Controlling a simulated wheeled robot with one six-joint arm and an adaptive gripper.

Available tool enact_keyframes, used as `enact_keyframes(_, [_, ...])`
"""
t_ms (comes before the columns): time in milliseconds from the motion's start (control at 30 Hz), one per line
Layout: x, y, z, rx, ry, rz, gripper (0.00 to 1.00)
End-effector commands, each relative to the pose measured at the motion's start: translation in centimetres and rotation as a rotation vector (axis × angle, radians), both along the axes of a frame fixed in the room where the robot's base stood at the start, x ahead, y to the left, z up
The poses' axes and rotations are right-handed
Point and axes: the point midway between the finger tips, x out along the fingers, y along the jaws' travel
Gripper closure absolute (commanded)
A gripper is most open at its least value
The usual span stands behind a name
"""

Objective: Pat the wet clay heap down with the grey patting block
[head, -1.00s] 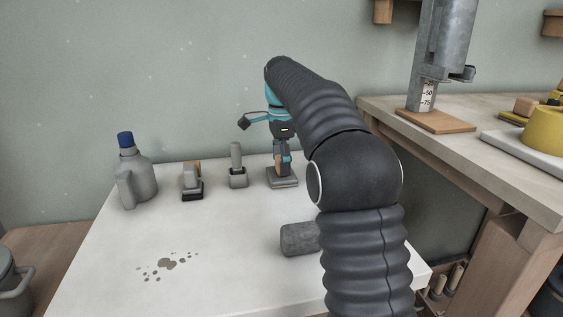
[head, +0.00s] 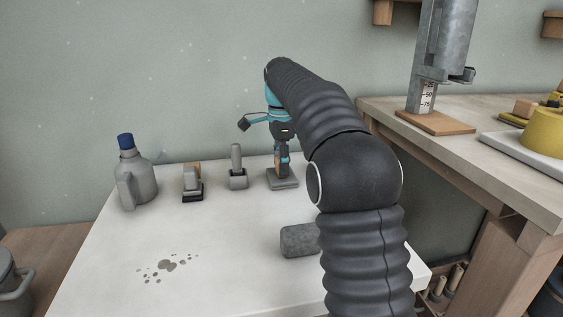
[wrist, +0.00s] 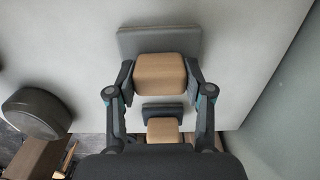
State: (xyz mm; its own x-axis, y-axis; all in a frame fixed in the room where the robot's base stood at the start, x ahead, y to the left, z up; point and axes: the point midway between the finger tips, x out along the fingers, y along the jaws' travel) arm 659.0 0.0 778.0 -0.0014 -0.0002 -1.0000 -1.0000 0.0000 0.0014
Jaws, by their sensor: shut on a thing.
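My gripper (wrist: 160,80) is shut on the wooden handle (wrist: 160,72) of the grey patting block. Its flat grey base (wrist: 160,38) shows beyond the handle in the wrist view. In the head view the block (head: 283,183) stands at the back of the white table, upright; I cannot tell if it touches the tabletop. A rough grey lump (head: 297,241), perhaps the clay heap, lies nearer the front, partly hidden by my arm.
A grey bottle with a blue cap (head: 135,178), a wooden-handled tool (head: 192,185) and a grey-handled tool (head: 238,178) stand left of the block. Brown-grey spots (head: 167,265) mark the front left tabletop (head: 225,235), otherwise clear. A higher wooden bench (head: 470,145) stands right.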

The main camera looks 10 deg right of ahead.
Motion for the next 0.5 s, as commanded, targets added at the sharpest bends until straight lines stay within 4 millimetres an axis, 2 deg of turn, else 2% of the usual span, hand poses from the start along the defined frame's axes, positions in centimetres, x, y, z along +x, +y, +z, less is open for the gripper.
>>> enact_keyframes(100, [0.0, 0.0, 1.2, 0.000, -0.001, 0.000, 0.88])
enact_keyframes(500, [0.0, 0.0, 3.4, 0.000, -0.003, 0.000, 0.88])
